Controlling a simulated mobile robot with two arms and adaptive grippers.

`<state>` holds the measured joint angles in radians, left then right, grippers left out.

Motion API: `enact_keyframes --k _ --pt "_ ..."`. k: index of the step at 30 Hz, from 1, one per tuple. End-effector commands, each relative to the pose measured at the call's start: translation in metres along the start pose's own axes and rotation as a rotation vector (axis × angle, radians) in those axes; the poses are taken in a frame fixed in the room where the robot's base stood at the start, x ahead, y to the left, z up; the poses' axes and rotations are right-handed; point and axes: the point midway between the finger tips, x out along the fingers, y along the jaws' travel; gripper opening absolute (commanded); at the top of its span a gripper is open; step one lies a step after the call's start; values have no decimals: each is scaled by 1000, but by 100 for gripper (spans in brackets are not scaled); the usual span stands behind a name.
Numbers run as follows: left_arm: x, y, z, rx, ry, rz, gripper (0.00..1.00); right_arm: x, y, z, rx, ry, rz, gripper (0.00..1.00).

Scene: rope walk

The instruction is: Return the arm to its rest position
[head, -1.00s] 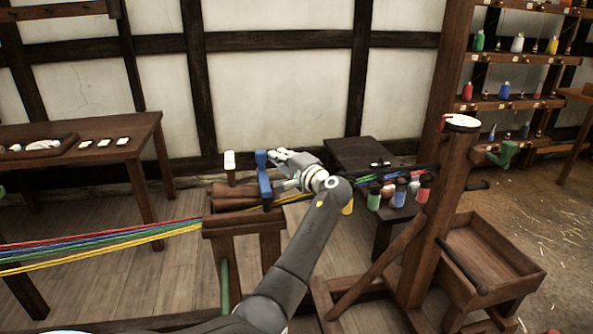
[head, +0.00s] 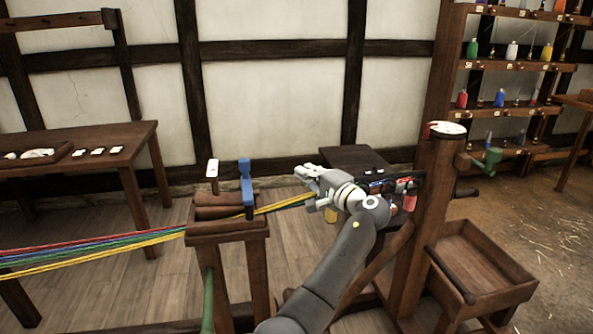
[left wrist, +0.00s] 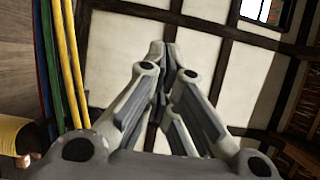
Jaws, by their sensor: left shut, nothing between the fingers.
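My left gripper (head: 305,171) is shut and empty. In the head view it stands to the right of a wooden trestle (head: 228,228) with a blue upright piece (head: 246,185) on it, apart from that piece. The left wrist view shows the closed fingers (left wrist: 165,50) pointing toward the white wall. Coloured strands (head: 120,249) run from the left to the trestle, and a yellow one (head: 285,204) goes on behind my gripper. In the left wrist view, yellow, green and blue strands (left wrist: 66,60) pass left of the fingers. My right gripper is not in view.
A wooden post (head: 425,210) with a white disc on top stands right of my arm, with a wooden box (head: 485,262) beside it. A dark stool (head: 350,158) is behind my gripper. A table (head: 100,160) is at left and shelves (head: 510,80) at back right.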

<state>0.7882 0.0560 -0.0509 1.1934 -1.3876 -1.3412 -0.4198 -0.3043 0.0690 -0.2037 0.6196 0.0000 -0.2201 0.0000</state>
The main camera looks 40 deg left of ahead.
Motion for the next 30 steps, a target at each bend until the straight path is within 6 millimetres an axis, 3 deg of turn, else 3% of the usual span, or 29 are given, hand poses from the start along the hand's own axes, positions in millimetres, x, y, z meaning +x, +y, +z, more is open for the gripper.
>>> enact_keyframes --k 20,23,26,30 --pt "-3 4 0 -1 1 7 0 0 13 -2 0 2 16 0" --pt "-6 26 7 -17 13 46 0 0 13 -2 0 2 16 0" --pt "-15 66 21 -51 39 128 0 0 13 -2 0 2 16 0" --pt "-39 137 51 -118 84 293 0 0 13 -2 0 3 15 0"
